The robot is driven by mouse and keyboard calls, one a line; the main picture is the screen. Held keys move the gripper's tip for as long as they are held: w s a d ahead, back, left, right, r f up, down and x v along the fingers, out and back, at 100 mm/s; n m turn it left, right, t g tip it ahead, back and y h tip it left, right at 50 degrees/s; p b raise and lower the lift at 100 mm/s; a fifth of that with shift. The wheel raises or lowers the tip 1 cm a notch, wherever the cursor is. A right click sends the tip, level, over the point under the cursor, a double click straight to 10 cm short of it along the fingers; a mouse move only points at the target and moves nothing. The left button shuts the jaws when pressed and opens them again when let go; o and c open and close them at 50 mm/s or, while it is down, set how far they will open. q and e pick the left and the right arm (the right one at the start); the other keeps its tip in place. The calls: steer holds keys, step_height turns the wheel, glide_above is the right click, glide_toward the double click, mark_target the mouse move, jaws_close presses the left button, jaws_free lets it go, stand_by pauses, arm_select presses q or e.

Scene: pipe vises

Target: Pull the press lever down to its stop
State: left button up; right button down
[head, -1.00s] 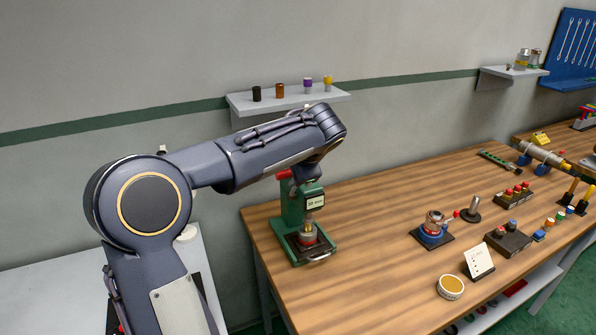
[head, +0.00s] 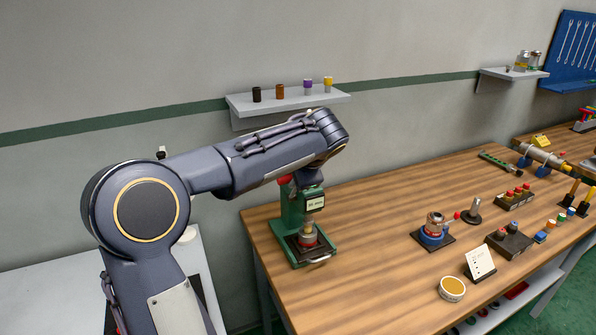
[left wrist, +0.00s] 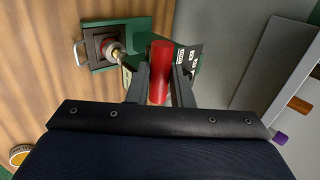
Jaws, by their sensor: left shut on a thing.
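The green press (head: 292,215) stands at the left end of the wooden bench, with a small workpiece (head: 308,237) on its base under the ram. The press lever's red grip (head: 285,180) shows just beside my left gripper (head: 308,178), which is mostly hidden by my left arm in the head view. In the left wrist view, the red lever grip (left wrist: 160,68) lies between the two fingers of my left gripper (left wrist: 160,85), which are shut on it. The green press base (left wrist: 110,42) shows behind. My right gripper is not in view.
A wall shelf (head: 290,100) with several small cylinders is above the press. On the bench (head: 380,220) stand a round fixture (head: 433,230), a white card (head: 479,263), a round tin (head: 452,288) and button boxes (head: 509,241).

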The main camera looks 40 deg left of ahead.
arm_select(q)
steer(key=shift+d+f, duration=0.1)
steer(key=shift+f, duration=0.05)
steer(key=shift+s+d+f+b, duration=0.3)
steer(key=shift+d+f+b, duration=0.05)
steer(key=shift+d+b, duration=0.1)
stand_by(0.3)
steer(key=shift+s+d+f+b, duration=0.2)
steer(key=shift+d+f+b, duration=0.2)
steer(key=shift+f, duration=0.2)
steer(key=shift+s+d+f+b, duration=0.25)
steer(key=shift+d+f+b, duration=0.15)
steer(key=shift+b, duration=0.1)
steer(key=shift+s+d+f+b, duration=0.15)
steer(key=shift+d+f+b, duration=0.2)
steer(key=shift+f+b, duration=0.15)
